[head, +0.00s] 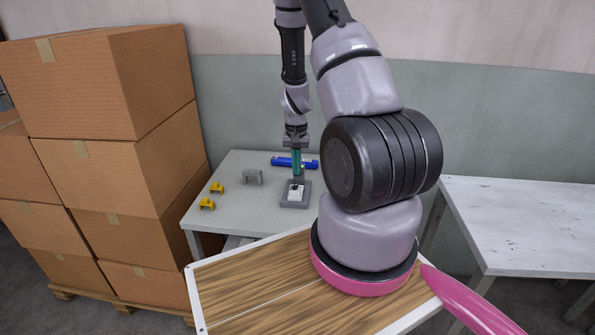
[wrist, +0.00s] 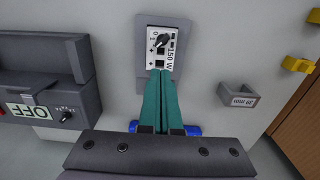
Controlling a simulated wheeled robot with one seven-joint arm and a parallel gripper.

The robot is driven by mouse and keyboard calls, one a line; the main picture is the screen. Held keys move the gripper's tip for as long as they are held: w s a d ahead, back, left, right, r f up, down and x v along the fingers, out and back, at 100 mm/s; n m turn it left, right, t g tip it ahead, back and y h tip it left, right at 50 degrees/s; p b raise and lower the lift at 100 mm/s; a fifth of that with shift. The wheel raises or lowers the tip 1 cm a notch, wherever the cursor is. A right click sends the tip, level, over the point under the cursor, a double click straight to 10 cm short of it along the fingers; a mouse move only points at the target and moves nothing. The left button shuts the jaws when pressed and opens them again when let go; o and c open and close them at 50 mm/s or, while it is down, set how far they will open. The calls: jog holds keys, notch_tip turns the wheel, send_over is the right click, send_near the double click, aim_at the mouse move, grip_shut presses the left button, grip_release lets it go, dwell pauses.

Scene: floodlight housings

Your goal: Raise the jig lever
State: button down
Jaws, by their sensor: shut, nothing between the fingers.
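My gripper (head: 297,174) has teal fingers, shut and empty, pointing down over the grey table. In the wrist view its fingertips (wrist: 160,73) overlap the lower edge of a white plate (wrist: 167,58) marked "150 W", with a black knob on it. The plate lies in a flat grey holder (wrist: 143,50), also visible in the head view (head: 284,203). I cannot tell whether the fingers touch the plate. A grey box-like unit (wrist: 45,85) with an "OFF" label and a knob is left in the wrist view; my arm hides that area in the head view. I cannot clearly pick out the jig lever.
A blue cylinder (head: 284,161) lies behind my gripper. A small grey bracket (head: 252,178) and two yellow brackets (head: 207,203) (head: 216,187) stand to the left on the table. Stacked cartons (head: 110,90) rise at the left. A white table (head: 530,215) stands at the right.

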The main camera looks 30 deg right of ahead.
jog(key=shift+w+d+r, duration=0.1)
jog(key=shift+w+d, duration=0.15)
jog(key=shift+w, duration=0.1)
